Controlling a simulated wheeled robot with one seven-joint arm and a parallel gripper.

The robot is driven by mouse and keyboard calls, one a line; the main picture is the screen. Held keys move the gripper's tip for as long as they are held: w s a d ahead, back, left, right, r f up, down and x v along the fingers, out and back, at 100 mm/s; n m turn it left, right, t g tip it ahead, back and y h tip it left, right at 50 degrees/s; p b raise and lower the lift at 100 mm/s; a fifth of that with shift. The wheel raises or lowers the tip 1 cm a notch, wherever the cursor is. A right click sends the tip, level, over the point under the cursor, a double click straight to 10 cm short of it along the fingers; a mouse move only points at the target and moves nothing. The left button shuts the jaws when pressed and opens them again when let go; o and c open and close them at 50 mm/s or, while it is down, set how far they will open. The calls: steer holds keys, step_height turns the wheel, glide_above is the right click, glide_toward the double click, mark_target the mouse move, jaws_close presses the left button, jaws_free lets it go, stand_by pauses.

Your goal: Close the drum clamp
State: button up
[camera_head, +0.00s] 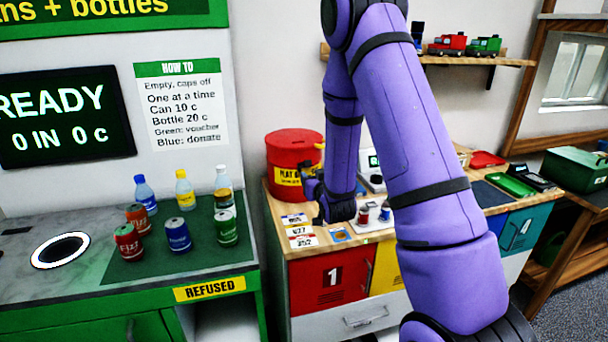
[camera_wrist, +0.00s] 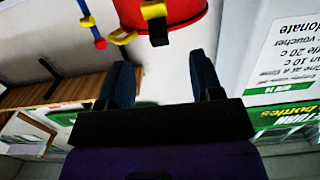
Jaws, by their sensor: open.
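The red drum (camera_head: 283,148) stands on the wooden counter in the head view, left of my arm. In the wrist view its red side (camera_wrist: 190,14) shows at the top edge. A yellow and black clamp piece (camera_wrist: 153,10) sits on that side. A blue bar with a red end (camera_wrist: 88,18) and a yellow piece (camera_wrist: 124,38) show left of it, apart from the drum wall in the picture. My gripper (camera_wrist: 160,72) is open, with nothing between its fingers. In the head view my gripper (camera_head: 309,182) is beside the drum's right side, partly hidden by my wrist.
Cans and bottles (camera_head: 178,235) stand on a green mat at the left. Number cards (camera_head: 300,232) and small red-topped items (camera_head: 374,214) lie on the wooden counter below my wrist. A shelf (camera_head: 470,60) with toy vehicles hangs behind my arm.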

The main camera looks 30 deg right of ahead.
mark_target(307, 170)
steer(key=shift+t, duration=0.4)
steer(key=x, duration=0.3)
steer(key=f+x, duration=0.1)
steer(key=x, duration=0.2)
steer(key=f+x, duration=0.1)
steer(key=x, duration=0.2)
steer(key=shift+w+d+f, duration=0.15)
steer(key=shift+w+d, duration=0.15)
steer(key=shift+w, duration=0.05)
jaws_close()
